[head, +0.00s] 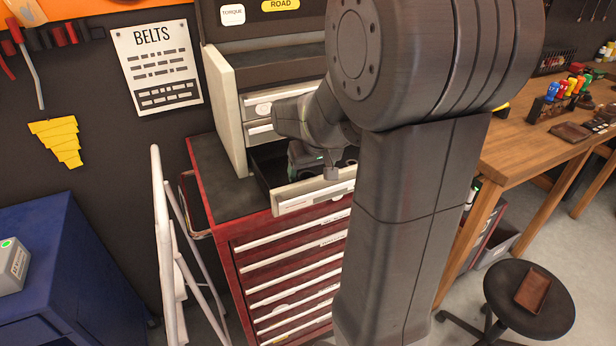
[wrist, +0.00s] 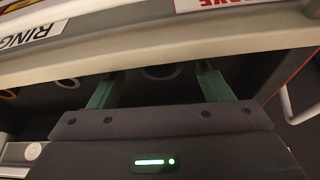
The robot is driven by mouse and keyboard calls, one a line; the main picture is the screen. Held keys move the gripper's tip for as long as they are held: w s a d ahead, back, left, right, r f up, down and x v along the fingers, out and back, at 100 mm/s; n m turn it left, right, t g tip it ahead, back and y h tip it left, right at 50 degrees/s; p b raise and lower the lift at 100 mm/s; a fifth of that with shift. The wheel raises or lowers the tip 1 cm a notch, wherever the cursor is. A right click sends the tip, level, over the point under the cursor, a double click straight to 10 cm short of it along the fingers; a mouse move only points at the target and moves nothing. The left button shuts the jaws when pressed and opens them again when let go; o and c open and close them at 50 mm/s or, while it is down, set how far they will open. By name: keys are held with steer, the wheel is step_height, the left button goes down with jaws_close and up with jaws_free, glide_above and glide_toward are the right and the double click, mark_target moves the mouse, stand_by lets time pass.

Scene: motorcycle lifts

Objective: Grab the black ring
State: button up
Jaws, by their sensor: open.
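A dark ring (wrist: 163,72), which looks like the black ring, lies inside the open drawer in the wrist view, between and beyond my fingers. Only part of it shows, below the drawer's front panel. My gripper (wrist: 155,84) is open, its two greenish fingers spread to either side of the ring's position and reaching into the drawer. Nothing is held between them. In the head view my gripper (head: 308,160) is down at the open drawer (head: 312,194); its fingertips and the ring cannot be made out there.
Lighter rings (wrist: 68,83) lie to the left in the drawer. The drawer's pale front panel (wrist: 200,45), with a RING label (wrist: 30,38), is close to my fingers. The red cabinet (head: 245,250) stands between a white stepladder (head: 170,240) and a wooden workbench (head: 520,150).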

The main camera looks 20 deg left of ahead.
steer(key=shift+x, duration=0.85)
steer(key=c, duration=1.1)
